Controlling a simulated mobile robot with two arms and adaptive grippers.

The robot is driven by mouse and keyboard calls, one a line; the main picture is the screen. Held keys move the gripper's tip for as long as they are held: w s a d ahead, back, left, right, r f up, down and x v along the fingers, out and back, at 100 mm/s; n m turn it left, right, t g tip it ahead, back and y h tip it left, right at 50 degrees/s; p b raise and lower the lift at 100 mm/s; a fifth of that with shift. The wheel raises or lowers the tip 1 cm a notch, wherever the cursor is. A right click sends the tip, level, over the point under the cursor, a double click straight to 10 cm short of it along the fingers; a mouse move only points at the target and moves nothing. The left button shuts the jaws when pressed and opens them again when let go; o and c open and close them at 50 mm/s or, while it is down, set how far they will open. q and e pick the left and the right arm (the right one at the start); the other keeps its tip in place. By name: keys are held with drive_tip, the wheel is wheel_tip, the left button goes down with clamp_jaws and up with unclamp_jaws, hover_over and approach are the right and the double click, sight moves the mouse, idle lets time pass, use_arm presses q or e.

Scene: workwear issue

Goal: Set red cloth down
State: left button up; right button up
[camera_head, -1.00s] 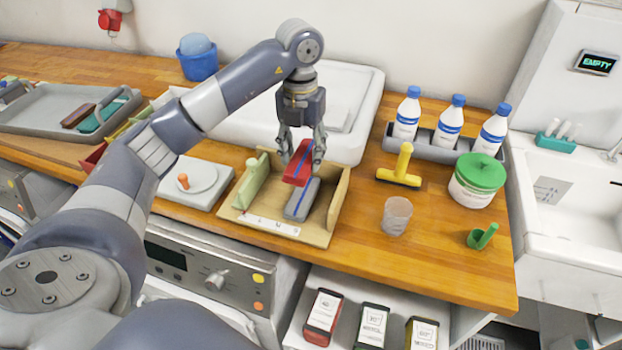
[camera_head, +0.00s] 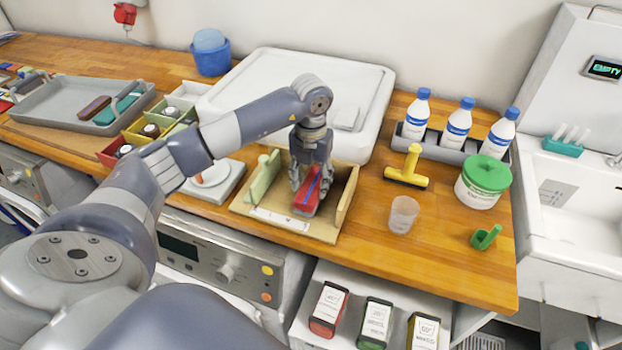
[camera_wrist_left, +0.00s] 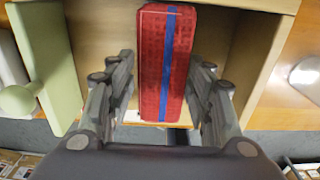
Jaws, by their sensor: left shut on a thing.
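The red cloth (camera_head: 307,194) is a folded red block with a blue stripe. My left gripper (camera_head: 310,183) is shut on it, pointing down into the wooden tray (camera_head: 318,231) on the counter. In the left wrist view, the red cloth (camera_wrist_left: 167,65) lies lengthwise between the two fingers (camera_wrist_left: 163,95). My right gripper is not in view.
A green divider with a knob (camera_head: 264,176) stands at the tray's left side. A clear cup (camera_head: 403,215), a yellow squeegee-like tool (camera_head: 408,169) and a green-lidded tub (camera_head: 483,182) stand to the right. The white bin lid (camera_head: 300,95) lies behind.

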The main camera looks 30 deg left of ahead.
sight(311, 183)
use_arm(q)
drive_tip(key=o, duration=0.9)
drive_tip(key=shift+o, duration=0.8)
drive_tip(key=shift+r, duration=0.35)
wheel_tip(311, 183, up, 12)
drive_tip(key=b, duration=0.2)
drive_tip(key=shift+f, duration=0.25)
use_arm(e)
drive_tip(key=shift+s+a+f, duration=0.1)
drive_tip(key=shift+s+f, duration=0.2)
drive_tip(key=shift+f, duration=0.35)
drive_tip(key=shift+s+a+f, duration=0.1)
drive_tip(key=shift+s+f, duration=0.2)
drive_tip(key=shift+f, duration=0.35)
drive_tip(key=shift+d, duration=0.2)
use_arm(q)
drive_tip(key=shift+s+f, duration=0.1)
